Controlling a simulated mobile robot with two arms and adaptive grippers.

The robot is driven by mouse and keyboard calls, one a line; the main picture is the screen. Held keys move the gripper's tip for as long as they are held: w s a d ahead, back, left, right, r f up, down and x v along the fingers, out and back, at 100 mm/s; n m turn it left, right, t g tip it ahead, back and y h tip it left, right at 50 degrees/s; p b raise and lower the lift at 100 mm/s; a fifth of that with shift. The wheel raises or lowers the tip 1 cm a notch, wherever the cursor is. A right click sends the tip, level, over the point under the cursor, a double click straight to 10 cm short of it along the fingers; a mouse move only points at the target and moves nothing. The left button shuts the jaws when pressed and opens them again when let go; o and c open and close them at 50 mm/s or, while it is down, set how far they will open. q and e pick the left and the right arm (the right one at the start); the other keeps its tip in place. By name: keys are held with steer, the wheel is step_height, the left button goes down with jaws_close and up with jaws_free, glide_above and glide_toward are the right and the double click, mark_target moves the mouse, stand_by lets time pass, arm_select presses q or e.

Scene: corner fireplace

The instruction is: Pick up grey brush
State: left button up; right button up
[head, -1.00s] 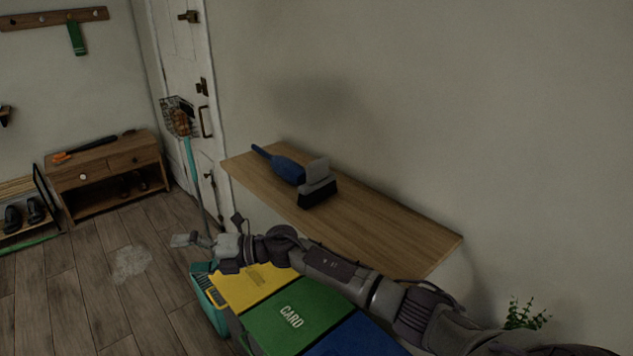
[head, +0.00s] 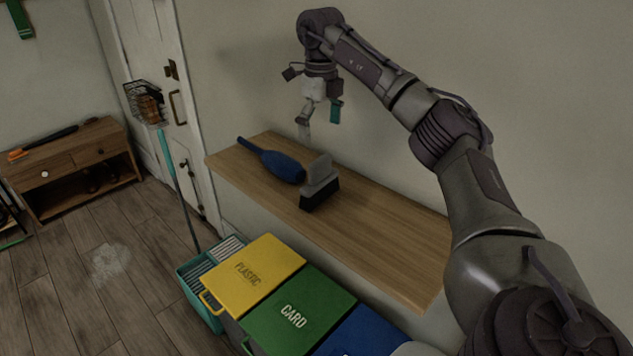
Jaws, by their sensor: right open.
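The grey brush (head: 319,178) has a light grey grip and dark bristles. It stands on the wooden shelf (head: 385,231) against the wall, bristles down. A blue object with a long handle (head: 273,162) lies on the shelf just left of it, very close to the brush. My right gripper (head: 318,117) is above the shelf and behind the brush in the picture, pointing down. My left gripper is not in view.
Recycling bins with yellow (head: 253,272), green (head: 299,312) and blue (head: 362,332) lids stand below the shelf. A teal bucket (head: 204,305) is beside them. A white door (head: 157,87) is at the left. The shelf's right part is bare.

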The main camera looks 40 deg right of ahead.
mark_target(320, 169)
step_height(320, 169, down, 6)
steer(key=shift+w+p, duration=0.1)
steer(key=shift+p, duration=0.4)
steer(key=shift+f, duration=0.25)
steer(key=f+p, duration=0.1)
steer(key=f, duration=0.1)
steer(key=f+p, duration=0.1)
steer(key=f, duration=0.2)
steer(key=shift+w+d, duration=0.1)
steer(key=shift+d, duration=0.1)
steer(key=shift+f, duration=0.1)
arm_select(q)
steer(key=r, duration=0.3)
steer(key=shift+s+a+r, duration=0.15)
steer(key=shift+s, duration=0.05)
arm_select(e)
steer(key=shift+c, duration=1)
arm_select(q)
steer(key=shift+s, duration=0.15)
arm_select(e)
steer(key=c, duration=1)
